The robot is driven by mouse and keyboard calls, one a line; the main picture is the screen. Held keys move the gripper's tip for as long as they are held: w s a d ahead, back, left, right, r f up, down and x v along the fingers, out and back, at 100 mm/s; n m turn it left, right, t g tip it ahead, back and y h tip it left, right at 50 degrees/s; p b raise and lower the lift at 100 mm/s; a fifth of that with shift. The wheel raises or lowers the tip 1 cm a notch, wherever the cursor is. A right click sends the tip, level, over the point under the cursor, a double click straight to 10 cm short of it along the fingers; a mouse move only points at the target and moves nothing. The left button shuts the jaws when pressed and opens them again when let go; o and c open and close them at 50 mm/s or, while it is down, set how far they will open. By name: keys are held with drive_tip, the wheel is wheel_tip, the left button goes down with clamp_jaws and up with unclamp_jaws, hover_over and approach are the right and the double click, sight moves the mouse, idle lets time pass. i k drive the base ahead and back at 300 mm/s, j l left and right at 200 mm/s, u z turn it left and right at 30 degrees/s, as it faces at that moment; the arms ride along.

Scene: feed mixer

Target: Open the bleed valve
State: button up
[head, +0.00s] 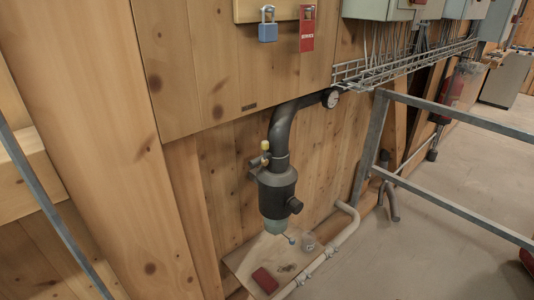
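A black pipe (280,128) bends down from the wooden wall into a dark cylindrical housing (277,193) with a grey-green lower bowl (277,227). A small fitting with a yellow knob (265,146) sits on the left of the pipe, above the housing. A thin stem with a small blue-grey end (291,240) sticks out below the bowl. Which of these is the bleed valve, and whether it is open or shut, I cannot tell. My gripper is not in view.
A shelf (240,262) below the housing holds a dark red block (265,280) and a clear cup (309,242). A metal railing (450,118) stands to the right. A blue padlock (268,28) and red tag (307,30) hang above. Floor at right is mostly open.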

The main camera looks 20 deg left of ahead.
sight(265, 145)
drive_tip(key=i+l+u, duration=0.15)
drive_tip(key=i+u, duration=0.15)
drive_tip(key=u, duration=0.15)
drive_tip(key=i+l+u, duration=0.55)
drive_tip(key=u, duration=0.3)
drive_tip(key=i+l+u, duration=0.15)
drive_tip(key=l+u, duration=0.3)
drive_tip(key=i+l+u, duration=0.1)
drive_tip(key=l+u, duration=0.3)
drive_tip(key=l, duration=0.15)
drive_tip(key=l+u, duration=0.45)
